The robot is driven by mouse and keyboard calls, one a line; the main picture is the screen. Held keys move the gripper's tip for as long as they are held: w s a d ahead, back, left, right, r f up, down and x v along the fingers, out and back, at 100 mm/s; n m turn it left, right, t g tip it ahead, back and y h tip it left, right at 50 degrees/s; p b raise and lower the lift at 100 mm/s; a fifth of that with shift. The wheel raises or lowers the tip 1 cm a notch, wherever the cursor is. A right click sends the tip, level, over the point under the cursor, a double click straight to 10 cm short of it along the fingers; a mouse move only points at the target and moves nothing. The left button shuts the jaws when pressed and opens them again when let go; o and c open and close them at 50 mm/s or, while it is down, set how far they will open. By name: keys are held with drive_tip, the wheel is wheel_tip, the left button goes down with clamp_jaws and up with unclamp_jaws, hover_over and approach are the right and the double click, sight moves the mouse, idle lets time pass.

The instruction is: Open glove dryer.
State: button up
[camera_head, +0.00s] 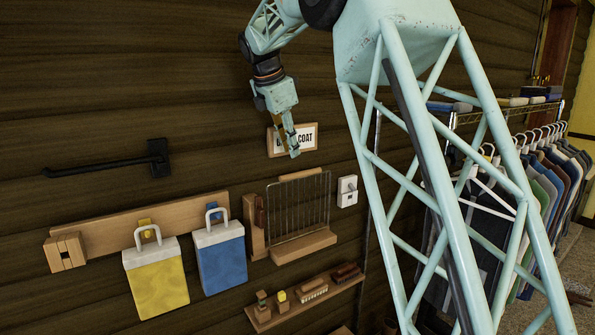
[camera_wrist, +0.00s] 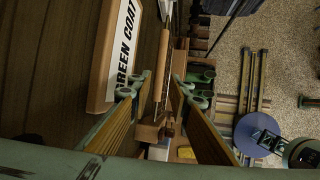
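The wire rack with wooden top and bottom bars (camera_head: 298,205) on the plank wall looks like the glove dryer. Its wires stand upright, close to the wall. My gripper (camera_head: 293,152) points down above its top bar, in front of the sign. In the wrist view my gripper (camera_wrist: 162,97) has its two fingers apart with nothing held. The rack's wooden top bar (camera_wrist: 162,65) shows beyond and between the fingertips, apart from them. The lower rack is partly hidden in that view.
A "GREEN COAT" sign (camera_head: 308,138) hangs right behind my gripper. A white switch (camera_head: 347,191) is right of the rack. A yellow bag (camera_head: 157,280) and a blue bag (camera_head: 221,262) hang at left. A small shelf (camera_head: 290,314) sits below. Clothes (camera_head: 545,190) hang at right.

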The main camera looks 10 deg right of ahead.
sight(298, 173)
drive_tip(key=shift+p+x, duration=0.3)
drive_tip(key=shift+x, duration=4.85)
drive_tip(key=shift+c, duration=0.9)
clamp_jaws()
